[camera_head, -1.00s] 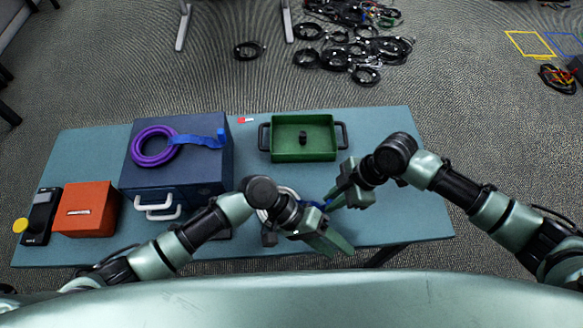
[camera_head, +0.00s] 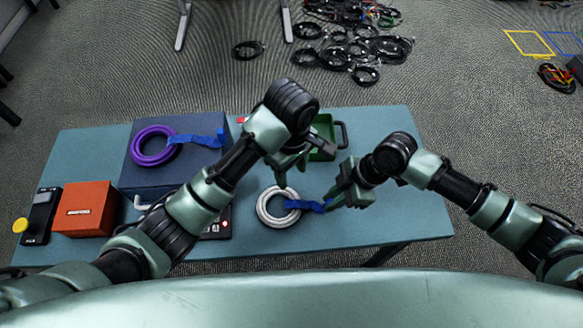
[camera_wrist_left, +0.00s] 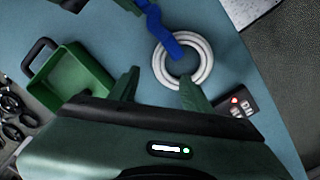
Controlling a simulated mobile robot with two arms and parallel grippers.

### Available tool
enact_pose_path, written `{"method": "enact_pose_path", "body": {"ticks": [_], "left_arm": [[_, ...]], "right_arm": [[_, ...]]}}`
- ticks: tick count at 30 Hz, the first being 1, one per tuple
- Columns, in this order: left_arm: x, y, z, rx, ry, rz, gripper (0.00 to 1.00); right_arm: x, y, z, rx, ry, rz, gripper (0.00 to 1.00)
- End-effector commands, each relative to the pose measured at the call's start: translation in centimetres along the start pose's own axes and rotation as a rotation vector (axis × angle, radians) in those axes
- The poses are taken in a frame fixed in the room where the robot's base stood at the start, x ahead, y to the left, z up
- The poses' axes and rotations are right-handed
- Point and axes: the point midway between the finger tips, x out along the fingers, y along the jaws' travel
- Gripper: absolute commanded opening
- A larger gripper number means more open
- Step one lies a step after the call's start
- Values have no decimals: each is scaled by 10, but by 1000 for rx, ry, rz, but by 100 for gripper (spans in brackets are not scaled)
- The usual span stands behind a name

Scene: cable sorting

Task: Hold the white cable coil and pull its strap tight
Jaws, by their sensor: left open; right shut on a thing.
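The white cable coil (camera_head: 264,212) lies flat on the table near its front, left of my right gripper. Its blue strap (camera_head: 308,205) runs from the coil's right side to my right gripper (camera_head: 334,201), which is shut on the strap's free end. My left gripper (camera_head: 289,180) is open and empty, above the far edge of the coil and apart from it. In the left wrist view, the coil (camera_wrist_left: 208,62) and strap (camera_wrist_left: 153,20) show beyond the two spread fingers of my left gripper (camera_wrist_left: 160,85).
A green tray (camera_head: 325,153) stands behind my left gripper. A blue box (camera_head: 130,175) bearing a purple coil (camera_head: 137,148), an orange box (camera_head: 85,210) and a black device (camera_head: 38,215) are at left. Another black device with a red button (camera_wrist_left: 238,108) lies near the coil.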

Motion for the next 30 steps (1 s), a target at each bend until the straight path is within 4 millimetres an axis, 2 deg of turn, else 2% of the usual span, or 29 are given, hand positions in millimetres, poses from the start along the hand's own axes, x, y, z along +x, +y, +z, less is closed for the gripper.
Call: {"method": "enact_pose_path", "body": {"ticks": [2, 9, 15, 21, 30], "left_arm": [[13, -3, 4, -2, -12, -9, 48], [61, -4, 0, 1, -1, -11, 48], [91, -3, 0, 1, -2, -9, 48], [105, -3, 1, 2, -3, -6, 48], [107, -3, 1, 2, -3, -6, 48]], "right_arm": [[0, 0, 0, 0, 0, -1, 0], [0, 0, 0, 0, 0, -1, 0], [0, 0, 0, 0, 0, -1, 0], [0, 0, 0, 1, 0, 0, 0], [0, 0, 0, 1, 0, 0, 0]]}}
